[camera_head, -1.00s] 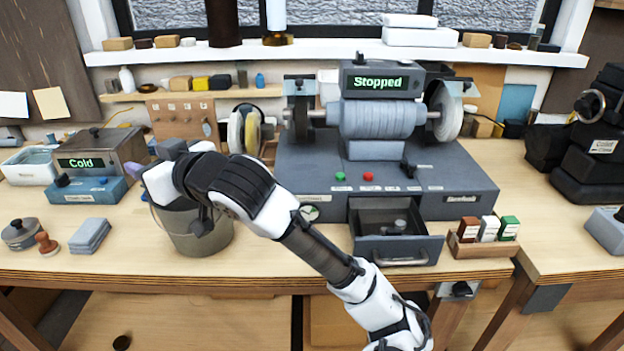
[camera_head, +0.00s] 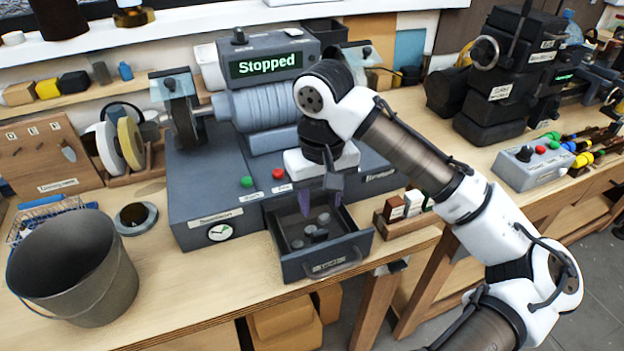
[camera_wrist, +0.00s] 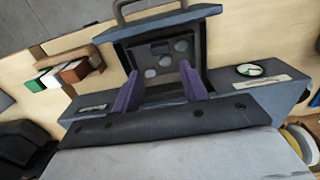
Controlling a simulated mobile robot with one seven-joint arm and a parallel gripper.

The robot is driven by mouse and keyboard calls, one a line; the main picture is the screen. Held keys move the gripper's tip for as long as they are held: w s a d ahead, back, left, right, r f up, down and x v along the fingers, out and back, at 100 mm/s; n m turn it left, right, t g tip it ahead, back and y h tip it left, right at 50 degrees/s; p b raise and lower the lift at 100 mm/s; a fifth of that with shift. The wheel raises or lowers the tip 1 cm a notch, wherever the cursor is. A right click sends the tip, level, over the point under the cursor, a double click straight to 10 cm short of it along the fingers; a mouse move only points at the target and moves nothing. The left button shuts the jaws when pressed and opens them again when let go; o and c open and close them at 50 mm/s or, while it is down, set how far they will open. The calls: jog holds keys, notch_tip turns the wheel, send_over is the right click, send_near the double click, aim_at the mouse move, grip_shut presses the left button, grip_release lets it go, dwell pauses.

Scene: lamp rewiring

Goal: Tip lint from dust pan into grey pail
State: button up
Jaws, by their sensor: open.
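The dust pan (camera_head: 322,266) looks like a dark grey drawer with a handle, pulled out of the front of the grinder's base. Several small grey clumps of lint (camera_head: 318,234) lie in it; they also show in the wrist view (camera_wrist: 165,62). My gripper (camera_head: 318,196) is over the pan, pointing down, its purple fingers apart with nothing between them. In the wrist view its fingers (camera_wrist: 160,90) straddle the near part of the pan; I cannot tell if they touch it. The grey pail (camera_head: 108,290) stands upright on the bench at left; its visible inside looks empty, its bottom hidden.
The grinder (camera_head: 215,180) reads "Stopped". A wooden box of small cartons (camera_head: 405,208) sits right of the pan. A blue wire basket (camera_head: 45,214) and a small round dish (camera_head: 135,218) are behind the pail. Bench between pail and pan is clear.

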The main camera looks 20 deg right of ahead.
aim_at(322, 235)
jog(key=shift+s+f+b, duration=0.2)
jog(key=shift+f+b, duration=0.7)
jog(key=shift+f, duration=0.05)
notch_tip(322, 235, down, 3)
jog(key=b, duration=0.3)
jog(key=shift+f, duration=0.2)
jog(key=shift+w+f+b, duration=0.1)
jog(key=shift+f+b, duration=0.5)
jog(key=shift+f, duration=0.75)
jog(key=c, duration=0.8)
jog(key=shift+s+r+p, duration=0.15)
jog(key=shift+s+p, duration=0.2)
jog(key=shift+s, duration=0.05)
jog(key=shift+r+p, duration=4.5)
jog(key=shift+p, duration=0.2)
